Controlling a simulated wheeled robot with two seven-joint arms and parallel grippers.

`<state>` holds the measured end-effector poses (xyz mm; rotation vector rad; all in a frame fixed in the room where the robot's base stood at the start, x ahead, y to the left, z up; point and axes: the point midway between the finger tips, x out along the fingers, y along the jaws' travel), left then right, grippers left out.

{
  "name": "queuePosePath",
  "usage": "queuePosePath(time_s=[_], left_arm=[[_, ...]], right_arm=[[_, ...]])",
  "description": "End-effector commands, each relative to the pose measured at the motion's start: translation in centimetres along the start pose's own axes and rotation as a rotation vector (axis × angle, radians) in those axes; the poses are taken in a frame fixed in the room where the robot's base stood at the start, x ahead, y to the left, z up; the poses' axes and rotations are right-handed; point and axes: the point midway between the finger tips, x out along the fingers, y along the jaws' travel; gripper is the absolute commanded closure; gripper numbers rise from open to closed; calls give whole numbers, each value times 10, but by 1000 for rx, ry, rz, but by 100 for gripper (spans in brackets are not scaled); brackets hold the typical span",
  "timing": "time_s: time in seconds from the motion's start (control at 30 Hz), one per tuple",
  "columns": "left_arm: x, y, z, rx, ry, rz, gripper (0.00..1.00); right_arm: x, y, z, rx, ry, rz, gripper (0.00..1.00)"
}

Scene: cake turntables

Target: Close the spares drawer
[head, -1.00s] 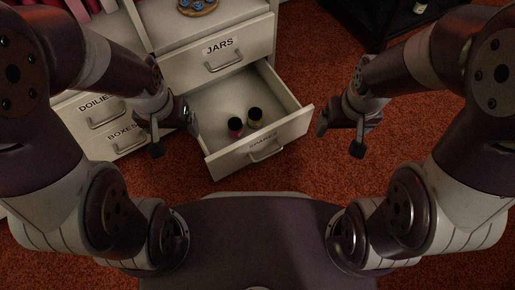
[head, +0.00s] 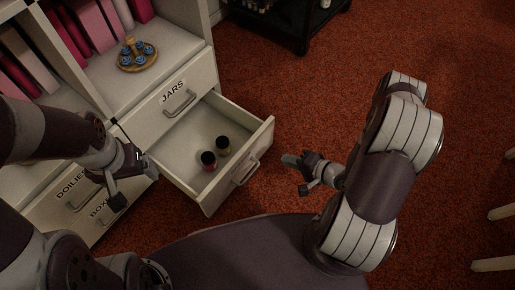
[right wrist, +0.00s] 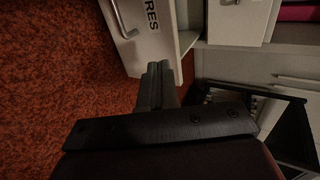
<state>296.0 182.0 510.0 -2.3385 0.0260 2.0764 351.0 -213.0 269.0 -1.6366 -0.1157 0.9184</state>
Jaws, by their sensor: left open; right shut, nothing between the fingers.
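The spares drawer (head: 258,144) is a pale drawer pulled well out of the white cabinet, below the drawer labelled JARS. Two small dark-lidded jars, one pinkish (head: 209,167) and one yellowish (head: 223,150), stand inside it. Its metal handle (head: 245,173) is on the front panel. My right gripper (head: 289,160) is shut and empty, just outside the drawer front, with a small gap in the head view. In the right wrist view its closed fingers (right wrist: 160,75) point toward the drawer front (right wrist: 150,45). My left gripper (head: 138,161) is open beside the drawer's left side.
The closed JARS drawer (head: 175,103) is above. Closed DOILIES (head: 72,188) and BOXES drawers are at lower left. A round wooden tray (head: 137,62) with blue items stands on the shelf. Dark furniture (head: 290,22) is at the back. Red carpet right of the drawer is clear.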

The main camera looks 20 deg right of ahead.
Motion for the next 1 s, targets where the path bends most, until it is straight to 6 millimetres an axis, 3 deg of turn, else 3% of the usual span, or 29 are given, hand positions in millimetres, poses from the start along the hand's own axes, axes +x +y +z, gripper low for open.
queuePosePath(time_s=[0.37, 0.5, 0.7, 1.0], left_arm=[[54, 0, 6, 0, 0, 0, 12], [68, 0, 8, 0, 0, 0, 12], [79, 0, 9, 0, 0, 0, 12], [78, 0, 9, 0, 0, 0, 12]], right_arm=[[83, 7, 1, -10, -4, 1, 100], [106, -1, 0, -10, -3, 1, 100], [123, -15, 0, -8, 0, 2, 100], [125, -20, 0, -5, 1, 4, 100]])
